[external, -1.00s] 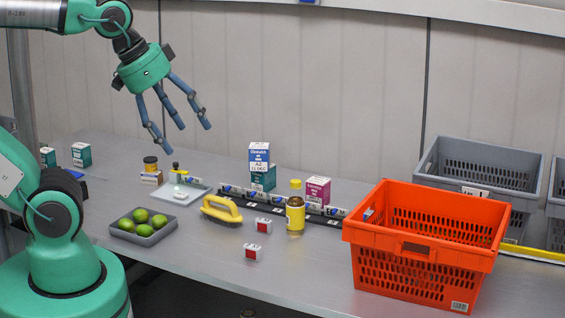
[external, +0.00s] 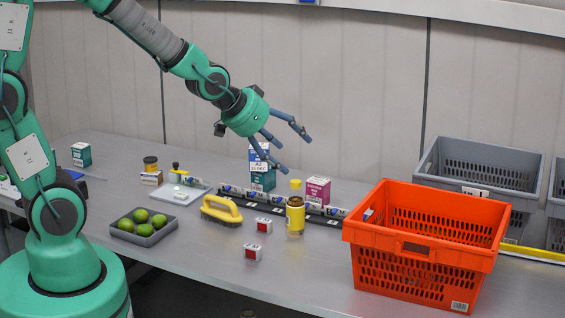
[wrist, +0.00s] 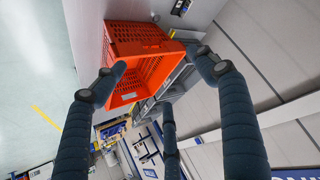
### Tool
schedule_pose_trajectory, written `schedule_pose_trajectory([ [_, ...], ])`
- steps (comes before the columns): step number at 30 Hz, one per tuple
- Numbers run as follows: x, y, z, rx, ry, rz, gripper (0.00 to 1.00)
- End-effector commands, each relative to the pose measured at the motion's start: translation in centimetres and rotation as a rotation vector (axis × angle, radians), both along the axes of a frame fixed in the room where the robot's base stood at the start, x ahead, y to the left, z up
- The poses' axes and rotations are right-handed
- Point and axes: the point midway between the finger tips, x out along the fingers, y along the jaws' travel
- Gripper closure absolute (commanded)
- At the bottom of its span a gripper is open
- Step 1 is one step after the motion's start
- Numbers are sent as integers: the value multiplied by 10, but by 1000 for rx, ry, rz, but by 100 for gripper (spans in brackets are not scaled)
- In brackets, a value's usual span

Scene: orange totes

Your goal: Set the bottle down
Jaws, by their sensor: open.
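The bottle (external: 295,214), yellow-capped with a brown and yellow body, stands upright on the grey table, left of the orange tote (external: 420,252). My gripper (external: 290,146) is open and empty in the air above and behind the bottle, in front of the stacked cartons (external: 263,180). In the wrist view its blue fingers (wrist: 160,95) are spread with nothing between them. The orange tote also shows there beyond the fingers (wrist: 120,38). I cannot make out the bottle in the wrist view.
A yellow-handled brush (external: 221,209), a grey tray of limes (external: 143,228) and two small red-and-white boxes (external: 263,224) lie left of the bottle. A purple carton (external: 317,191) stands behind it. Grey crates (external: 480,170) stand behind the tote.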

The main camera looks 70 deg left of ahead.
Motion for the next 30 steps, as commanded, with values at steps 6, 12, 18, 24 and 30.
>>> schedule_pose_trajectory([
  [6, 39, 51, -64, 19, -74, 70, 29],
  [12, 58, 98, -123, 45, -148, 133, 29],
  [18, 57, 140, -185, 77, -221, 194, 29],
  [24, 40, 173, -242, 112, -289, 250, 29],
  [30, 22, 191, -276, 140, -337, 285, 29],
])
